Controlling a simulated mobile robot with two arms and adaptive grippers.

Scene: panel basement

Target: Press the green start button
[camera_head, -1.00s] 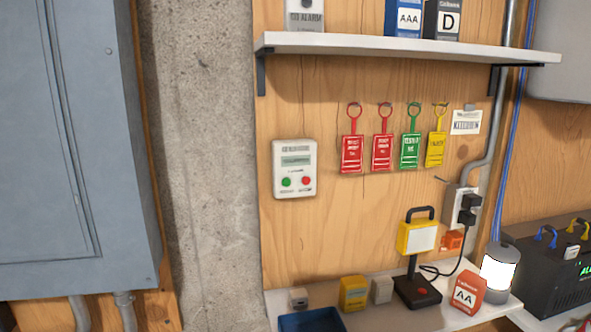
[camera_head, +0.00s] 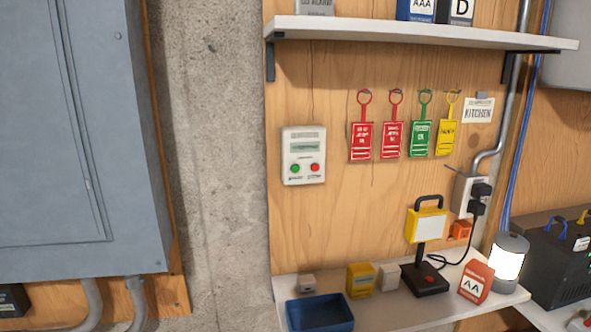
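The green start button (camera_head: 295,168) is the left one of two round buttons on a small white control box (camera_head: 303,142) fixed to the wooden wall panel. A red button (camera_head: 314,167) sits to its right, and a small grey-green display (camera_head: 305,146) is above them. Nothing covers the box. Neither of my grippers shows in the head view, so their state and distance from the button cannot be seen.
A lower shelf holds a blue bin (camera_head: 320,314), a yellow work lamp (camera_head: 425,226), a lantern (camera_head: 509,262) and small boxes. An upper shelf (camera_head: 420,33) juts out above. Tags (camera_head: 361,139) hang right of the box. A grey cabinet (camera_head: 75,130) stands left.

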